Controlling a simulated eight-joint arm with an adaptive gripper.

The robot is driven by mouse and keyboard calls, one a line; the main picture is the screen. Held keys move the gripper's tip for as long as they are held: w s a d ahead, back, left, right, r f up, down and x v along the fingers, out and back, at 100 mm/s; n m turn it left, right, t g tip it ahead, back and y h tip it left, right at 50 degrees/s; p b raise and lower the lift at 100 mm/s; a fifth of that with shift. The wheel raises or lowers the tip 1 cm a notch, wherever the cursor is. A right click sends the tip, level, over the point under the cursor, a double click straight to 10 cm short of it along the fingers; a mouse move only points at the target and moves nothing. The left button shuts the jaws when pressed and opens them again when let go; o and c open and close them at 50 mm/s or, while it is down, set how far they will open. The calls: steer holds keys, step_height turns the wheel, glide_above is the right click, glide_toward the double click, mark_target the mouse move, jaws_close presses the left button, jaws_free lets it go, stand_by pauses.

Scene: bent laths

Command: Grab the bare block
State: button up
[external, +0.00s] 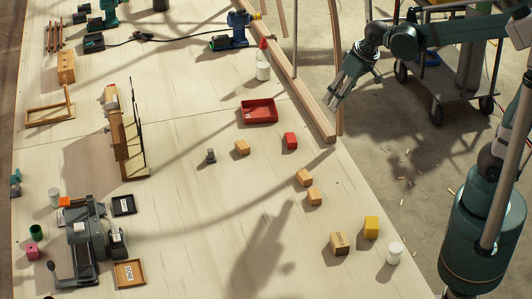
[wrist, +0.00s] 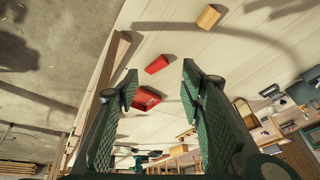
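Several small bare wood-coloured blocks lie on the table in the external view. One block (external: 242,147) is below the red tray, and two more, an upper one (external: 304,178) and a lower one (external: 314,197), sit close together near the right edge. A larger wooden block (external: 340,243) has dark marking on its face. A red block (external: 290,141) and a yellow block (external: 371,227) are painted. My gripper (external: 335,101) is open and empty, raised near the table's right edge. In the wrist view my gripper (wrist: 160,79) frames the red block (wrist: 157,64); a wooden block (wrist: 209,16) lies beyond it.
A white cup (external: 395,253) is beside the yellow block. Machines and a wooden rack (external: 133,165) occupy the left; the middle is mostly clear.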

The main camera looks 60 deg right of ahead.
steer(key=w+a+m+g+p, duration=0.1)
steer(key=w+a+p, duration=0.1)
steer(key=w, duration=0.6)
steer(key=m+g+p, duration=0.3)
steer(key=p, duration=0.5)
glide_toward(243, 146)
steer(key=shift+s+d+f, duration=0.1)
steer(key=shift+d+f, duration=0.05)
steer(key=shift+w+f+g, duration=0.3)
steer(key=shift+f, duration=0.3)
steer(key=shift+f, duration=1.3)
steer(key=shift+f, duration=2.6)
